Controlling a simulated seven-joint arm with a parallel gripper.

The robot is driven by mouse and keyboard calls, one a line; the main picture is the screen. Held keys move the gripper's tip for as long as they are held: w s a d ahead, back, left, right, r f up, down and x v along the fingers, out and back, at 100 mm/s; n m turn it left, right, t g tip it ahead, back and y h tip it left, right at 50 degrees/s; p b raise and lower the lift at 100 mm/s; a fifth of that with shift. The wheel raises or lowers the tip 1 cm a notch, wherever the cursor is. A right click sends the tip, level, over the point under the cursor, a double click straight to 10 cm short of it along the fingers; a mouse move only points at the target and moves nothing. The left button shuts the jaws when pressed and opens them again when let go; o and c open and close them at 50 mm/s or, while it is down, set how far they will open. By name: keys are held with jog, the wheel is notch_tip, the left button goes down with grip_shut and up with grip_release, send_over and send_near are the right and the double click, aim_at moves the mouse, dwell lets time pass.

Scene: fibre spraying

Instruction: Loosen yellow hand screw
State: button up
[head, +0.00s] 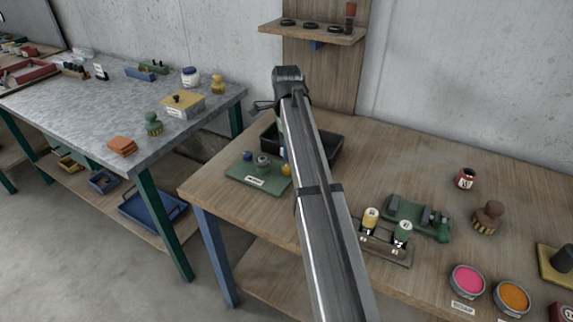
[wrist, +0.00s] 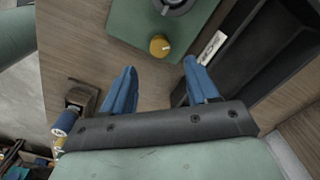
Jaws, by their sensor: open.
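The yellow hand screw (wrist: 159,46) is a small round knob on the edge of a green board (wrist: 124,22). In the head view, the yellow hand screw (head: 286,170) sits at the right side of the green board (head: 246,177), beside my arm. My gripper (wrist: 160,65) is open, with its two blue fingers apart. In the wrist view the screw appears just beyond and between the fingertips, and nothing is held. In the head view my arm mostly hides the gripper.
A grey round part (head: 263,162) and a blue knob (head: 247,155) stand on the same board. A black tray (head: 327,149) lies behind it. A bracket with a blue part (wrist: 66,122) lies left of the fingers. Bare wood surrounds the board's near edge.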

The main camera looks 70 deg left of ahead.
aim_at(287, 168)
notch_tip(287, 168, down, 7)
jog(key=shift+f, duration=0.2)
dwell(0.4)
jog(key=c, duration=1)
